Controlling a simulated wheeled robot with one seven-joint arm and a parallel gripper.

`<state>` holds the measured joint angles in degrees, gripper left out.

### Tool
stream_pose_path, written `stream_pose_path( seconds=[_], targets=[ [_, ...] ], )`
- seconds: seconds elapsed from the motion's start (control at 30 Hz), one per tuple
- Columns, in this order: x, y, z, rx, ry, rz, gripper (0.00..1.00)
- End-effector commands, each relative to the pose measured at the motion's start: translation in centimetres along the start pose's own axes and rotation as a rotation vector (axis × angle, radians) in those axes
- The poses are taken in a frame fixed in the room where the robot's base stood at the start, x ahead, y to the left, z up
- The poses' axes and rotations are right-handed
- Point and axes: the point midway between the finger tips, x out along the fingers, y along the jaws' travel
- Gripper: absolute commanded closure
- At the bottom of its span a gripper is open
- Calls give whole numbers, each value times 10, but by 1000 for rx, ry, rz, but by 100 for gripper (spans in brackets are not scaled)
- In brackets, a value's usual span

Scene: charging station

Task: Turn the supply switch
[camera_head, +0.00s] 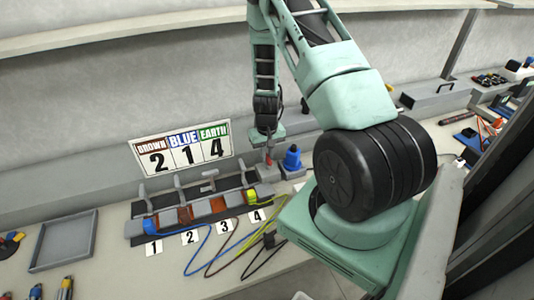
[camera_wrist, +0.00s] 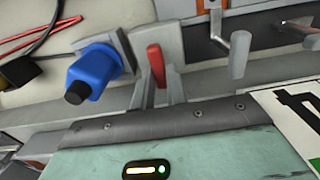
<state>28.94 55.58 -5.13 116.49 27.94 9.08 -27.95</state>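The supply switch shows as a small red lever (camera_head: 268,158) on a grey mount at the right end of the terminal row. In the wrist view the red lever (camera_wrist: 156,62) stands in front of my gripper. My gripper (camera_head: 267,149) points down over the lever from behind. In the wrist view, two narrow grey finger shapes (camera_wrist: 160,92) rise from its teal body, close on either side of the lever's lower end. I cannot tell whether they touch or grip it.
A blue connector (camera_head: 292,159) stands just right of the lever and also shows in the wrist view (camera_wrist: 95,70). Several grey lever clamps (camera_head: 209,182) and coloured wires lie left. A number sign (camera_head: 184,147) stands behind them. An empty grey tray (camera_head: 62,243) lies far left.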

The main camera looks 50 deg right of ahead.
Motion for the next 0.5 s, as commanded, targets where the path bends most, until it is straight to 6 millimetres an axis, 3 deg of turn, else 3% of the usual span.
stream_pose_path(
  seconds=[0.5],
  targets=[
    [1,0,-1,111,1,0,100]
  ],
)
